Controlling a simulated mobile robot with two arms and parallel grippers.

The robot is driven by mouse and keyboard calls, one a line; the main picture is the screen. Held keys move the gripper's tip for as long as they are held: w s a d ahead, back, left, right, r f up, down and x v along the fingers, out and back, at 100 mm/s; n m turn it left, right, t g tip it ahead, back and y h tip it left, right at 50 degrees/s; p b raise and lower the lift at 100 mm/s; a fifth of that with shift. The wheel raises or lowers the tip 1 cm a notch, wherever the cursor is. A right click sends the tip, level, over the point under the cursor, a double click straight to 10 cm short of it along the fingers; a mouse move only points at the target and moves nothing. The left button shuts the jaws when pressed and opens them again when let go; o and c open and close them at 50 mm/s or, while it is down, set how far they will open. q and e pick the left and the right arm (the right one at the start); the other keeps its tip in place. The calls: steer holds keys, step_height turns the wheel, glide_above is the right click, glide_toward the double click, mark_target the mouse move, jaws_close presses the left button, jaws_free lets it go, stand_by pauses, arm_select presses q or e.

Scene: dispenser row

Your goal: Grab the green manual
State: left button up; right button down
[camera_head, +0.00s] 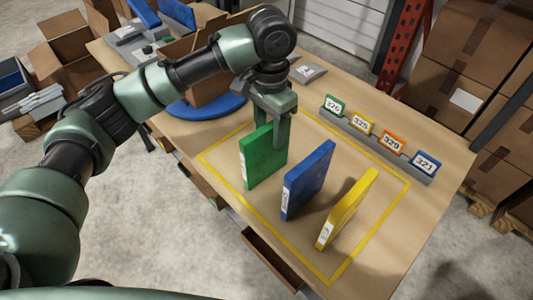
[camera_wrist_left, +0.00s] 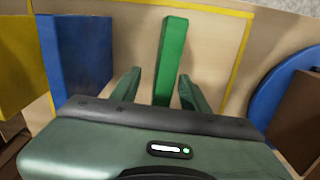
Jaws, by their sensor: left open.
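The green manual (camera_head: 262,160) stands upright on the wooden table, at the left of a row of three. My left gripper (camera_head: 272,135) is open and pointing down over it in the head view, and hides part of its upper edge. In the left wrist view the green manual (camera_wrist_left: 171,60) lies between the two spread fingers (camera_wrist_left: 158,90), with a gap visible on both sides. I cannot tell how far down the fingers reach beside it. My right gripper is not in view.
A blue manual (camera_head: 307,180) and a yellow manual (camera_head: 347,208) stand to the right, inside a yellow taped outline (camera_head: 375,233). A grey rack (camera_head: 375,146) with numbered cards stands behind. A blue round disc (camera_head: 205,108) and an open box lie at the back left.

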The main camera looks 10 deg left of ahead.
mark_target(266, 147)
arm_select(q)
steer(key=f, duration=0.3)
steer(key=f+p, duration=0.1)
steer(key=f, duration=0.1)
steer(key=shift+s+a+f, duration=0.1)
steer(key=shift+a+f, duration=0.1)
steer(key=shift+a, duration=0.2)
steer(key=shift+f, duration=0.35)
jaws_close()
